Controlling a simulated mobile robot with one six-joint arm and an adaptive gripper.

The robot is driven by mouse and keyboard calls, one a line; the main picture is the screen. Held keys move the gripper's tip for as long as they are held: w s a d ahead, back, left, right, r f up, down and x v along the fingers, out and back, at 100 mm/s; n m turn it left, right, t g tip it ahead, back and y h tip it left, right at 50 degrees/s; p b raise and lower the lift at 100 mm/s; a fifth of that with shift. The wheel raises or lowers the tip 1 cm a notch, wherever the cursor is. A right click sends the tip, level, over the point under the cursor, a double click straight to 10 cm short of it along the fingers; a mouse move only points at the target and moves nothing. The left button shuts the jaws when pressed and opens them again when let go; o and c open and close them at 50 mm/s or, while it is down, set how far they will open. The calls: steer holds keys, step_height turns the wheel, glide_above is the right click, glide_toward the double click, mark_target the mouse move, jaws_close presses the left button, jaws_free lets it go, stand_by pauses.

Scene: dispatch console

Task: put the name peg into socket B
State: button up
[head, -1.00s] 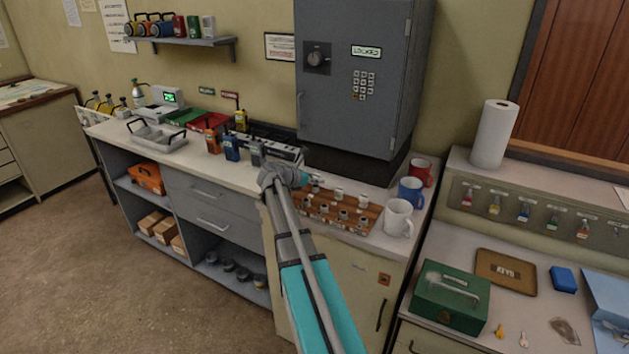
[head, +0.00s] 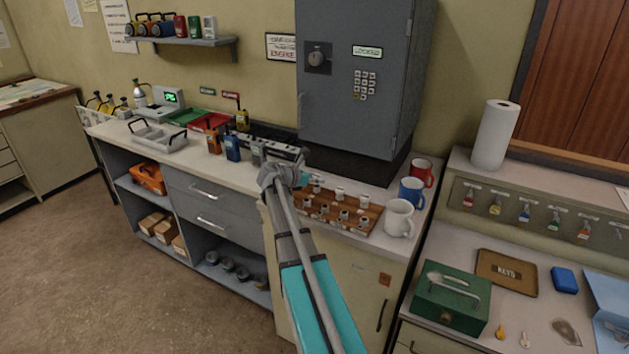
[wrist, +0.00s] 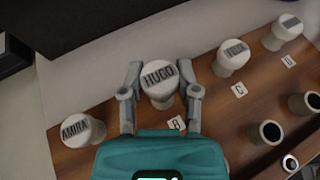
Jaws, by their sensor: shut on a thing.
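The wooden peg board (wrist: 214,105) fills much of the wrist view; in the head view the board (head: 372,213) lies on the counter in front of the safe. My gripper (wrist: 162,92) is shut on a white round peg marked HUGO (wrist: 160,76), with one finger on each side. This peg is upright at the board's back row, just behind the label B (wrist: 176,123). Its lower end and the socket are hidden, so I cannot tell how deep it sits. In the head view my gripper (head: 299,176) is at the board's left end and the peg is hidden.
A white peg marked AMIRA (wrist: 82,131) stands left of the held one. Another peg (wrist: 232,57) stands right by label C, and a further one (wrist: 282,31) by label D. Several pieces stand in the front row. Mugs (head: 398,218) stand right of the board; the safe (head: 352,90) rises behind.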

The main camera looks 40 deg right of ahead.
steer(key=shift+f+b, duration=1.05)
steer(key=shift+f, duration=0.05)
stand_by(2.0)
steer(key=o, duration=0.9)
steer(key=shift+o, duration=0.2)
steer(key=shift+w+r, duration=0.1)
steer(key=shift+r, duration=0.05)
steer(key=shift+r+p, duration=0.35)
steer(key=shift+p, duration=0.15)
steer(key=shift+r+p, duration=2.55)
steer(key=shift+p, duration=0.05)
